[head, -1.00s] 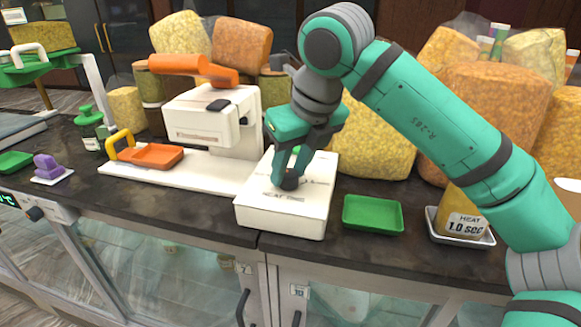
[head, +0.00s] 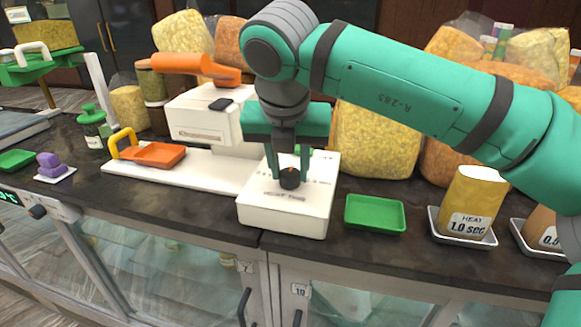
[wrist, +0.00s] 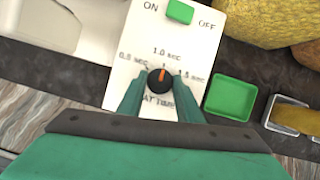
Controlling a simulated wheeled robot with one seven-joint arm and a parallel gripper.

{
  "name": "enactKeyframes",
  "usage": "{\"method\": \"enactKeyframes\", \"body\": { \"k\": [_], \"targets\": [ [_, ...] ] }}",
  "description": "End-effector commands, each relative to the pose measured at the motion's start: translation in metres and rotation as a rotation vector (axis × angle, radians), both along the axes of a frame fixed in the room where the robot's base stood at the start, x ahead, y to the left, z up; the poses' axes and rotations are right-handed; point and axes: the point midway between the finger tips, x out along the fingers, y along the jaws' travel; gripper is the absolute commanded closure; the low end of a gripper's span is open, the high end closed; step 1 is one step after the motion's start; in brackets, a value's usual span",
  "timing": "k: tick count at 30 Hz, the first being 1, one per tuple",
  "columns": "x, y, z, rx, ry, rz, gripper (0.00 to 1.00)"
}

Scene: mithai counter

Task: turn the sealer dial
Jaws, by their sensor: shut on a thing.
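The sealer's white control box (head: 290,211) stands on the dark counter, with a black dial (head: 289,178) on top. In the wrist view the dial (wrist: 160,82) has an orange pointer directed up, roughly at the "1.0 sec" mark. "0.5 sec" is printed to its left and "1.5 sec" to its right. A green switch (wrist: 180,11) sits between ON and OFF. My gripper (head: 289,176) points down, its fingers shut on the dial from both sides; it also shows in the wrist view (wrist: 160,95). A yellow pouch (head: 474,200) reads "HEAT 1.0 SEC".
The white sealer (head: 205,118) with an orange lever (head: 190,66) adjoins the box. A green tray (head: 375,214) lies to its right. Large snack bags (head: 375,140) stand behind. A second pouch (head: 543,232), partly cut off, stands at far right.

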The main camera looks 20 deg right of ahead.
Motion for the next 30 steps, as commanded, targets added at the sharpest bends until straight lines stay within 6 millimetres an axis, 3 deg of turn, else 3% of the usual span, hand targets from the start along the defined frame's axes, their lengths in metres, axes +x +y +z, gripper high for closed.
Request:
{"method": "enactKeyframes", "body": {
  "k": [16,17,19,30],
  "targets": [
    [-0.0017,-0.0004,-0.0007,0.0,0.006,-0.025,0.9],
    [-0.0017,-0.0004,-0.0007,0.0,0.006,-0.025,0.63],
    [-0.0015,-0.0005,-0.0006,0.0,0.006,-0.025,0.5],
    [-0.0023,0.0002,0.0045,-0.001,0.002,-0.025,0.5]
  ]
}}
